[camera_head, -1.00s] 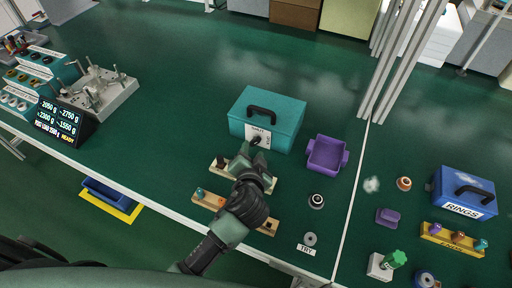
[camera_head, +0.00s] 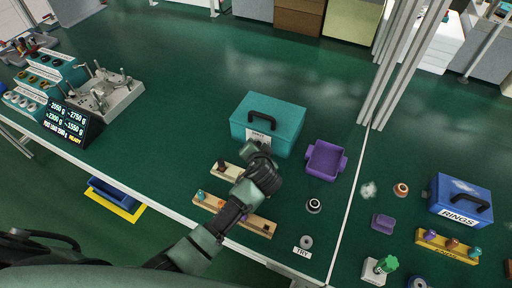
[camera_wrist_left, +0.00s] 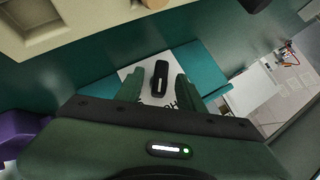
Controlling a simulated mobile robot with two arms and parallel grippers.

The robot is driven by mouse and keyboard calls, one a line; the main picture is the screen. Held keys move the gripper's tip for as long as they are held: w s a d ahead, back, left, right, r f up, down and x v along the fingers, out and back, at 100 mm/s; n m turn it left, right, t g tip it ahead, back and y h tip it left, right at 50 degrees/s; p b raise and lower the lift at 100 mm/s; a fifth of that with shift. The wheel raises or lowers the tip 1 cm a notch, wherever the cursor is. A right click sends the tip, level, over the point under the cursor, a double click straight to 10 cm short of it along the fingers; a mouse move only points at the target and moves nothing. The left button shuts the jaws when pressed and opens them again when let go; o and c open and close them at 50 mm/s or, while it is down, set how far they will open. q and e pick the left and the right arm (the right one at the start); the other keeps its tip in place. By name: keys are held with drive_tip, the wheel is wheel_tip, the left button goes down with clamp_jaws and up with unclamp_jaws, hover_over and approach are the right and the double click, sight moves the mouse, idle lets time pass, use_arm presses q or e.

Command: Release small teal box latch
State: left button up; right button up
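The small teal box (camera_head: 268,122), with a dark carrying handle on its lid, stands shut on the green bench. Its front has a white label plate (camera_head: 256,133), and my left gripper (camera_head: 258,149) is in front of it, largely hiding the latch in the head view. In the left wrist view the black latch (camera_wrist_left: 159,78) stands out from the white plate. My left gripper (camera_wrist_left: 158,88) is open there, one finger on each side of the latch, with visible gaps. I cannot tell how deep the fingers reach. My right gripper is not in view.
A purple tray (camera_head: 325,160) stands close right of the teal box. Wooden peg strips (camera_head: 215,203) lie beneath and beside my left arm. A dark ring (camera_head: 314,205) lies to the right. A blue box (camera_head: 460,198) stands farther right, and metal posts rise behind. The bench behind the teal box is clear.

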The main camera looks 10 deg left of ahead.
use_arm(q)
drive_tip(key=c, duration=0.7)
clamp_jaws()
drive_tip(key=shift+d+f+y+b, duration=0.15)
drive_tip(key=shift+f+y+b, duration=0.15)
drive_tip(key=shift+b, duration=0.25)
drive_tip(key=m+y+b, duration=0.1)
drive_tip(key=b, duration=0.1)
drive_tip(key=m+t+y+b, duration=0.1)
drive_tip(key=b, duration=0.1)
drive_tip(key=shift+d+f+t+y+b, duration=0.15)
drive_tip(key=shift+f+t+y+b, duration=0.15)
drive_tip(key=shift+f, duration=0.05)
drive_tip(key=shift+r+m+y+b, duration=0.2)
drive_tip(key=shift+m+y+b, duration=0.1)
drive_tip(key=shift+m, duration=0.1)
drive_tip(key=shift+r, duration=0.1)
